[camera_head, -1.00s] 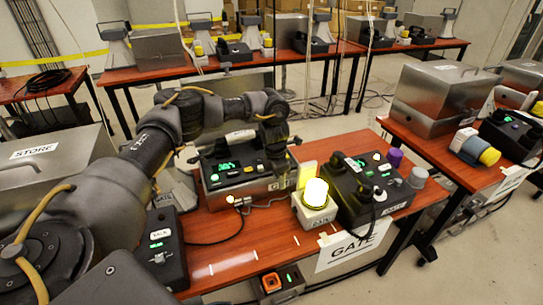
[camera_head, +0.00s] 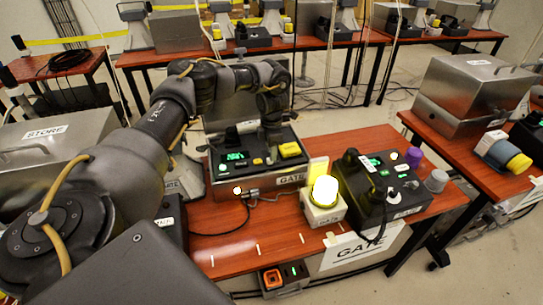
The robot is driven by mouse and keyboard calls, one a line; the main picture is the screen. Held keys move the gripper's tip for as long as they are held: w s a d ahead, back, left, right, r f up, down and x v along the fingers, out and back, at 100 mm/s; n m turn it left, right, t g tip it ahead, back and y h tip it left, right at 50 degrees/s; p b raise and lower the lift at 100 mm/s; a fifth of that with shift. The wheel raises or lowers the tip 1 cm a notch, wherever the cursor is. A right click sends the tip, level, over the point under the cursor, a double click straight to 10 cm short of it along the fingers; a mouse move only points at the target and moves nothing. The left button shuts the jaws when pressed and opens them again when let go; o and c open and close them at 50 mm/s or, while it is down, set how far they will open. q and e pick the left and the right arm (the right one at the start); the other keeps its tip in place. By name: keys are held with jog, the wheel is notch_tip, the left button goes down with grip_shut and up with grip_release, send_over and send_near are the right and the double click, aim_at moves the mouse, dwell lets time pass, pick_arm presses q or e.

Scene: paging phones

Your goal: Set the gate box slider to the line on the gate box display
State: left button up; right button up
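The gate box (camera_head: 257,180) is a silver case with a GATE label and a dark top panel, at the back of the red-brown table. Its lit green display (camera_head: 235,157) is at the panel's left; the reading is too small to make out. A yellow block (camera_head: 290,150) sits at the panel's right. I cannot pick out the slider or the line clearly. My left gripper (camera_head: 271,140) points down over the back middle of the panel, left of the yellow block. Its fingers are dark and partly hidden, and contact is unclear. My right gripper is not in view.
A lit lamp (camera_head: 324,192) on a white base and a black phone unit (camera_head: 383,185) stand right of the gate box. Purple (camera_head: 415,158) and grey (camera_head: 436,181) knobs stand at the table's right end. The table front (camera_head: 225,245) is mostly clear.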

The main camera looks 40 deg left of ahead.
pick_arm(q)
jog(key=shift+f, duration=1.5)
grip_shut()
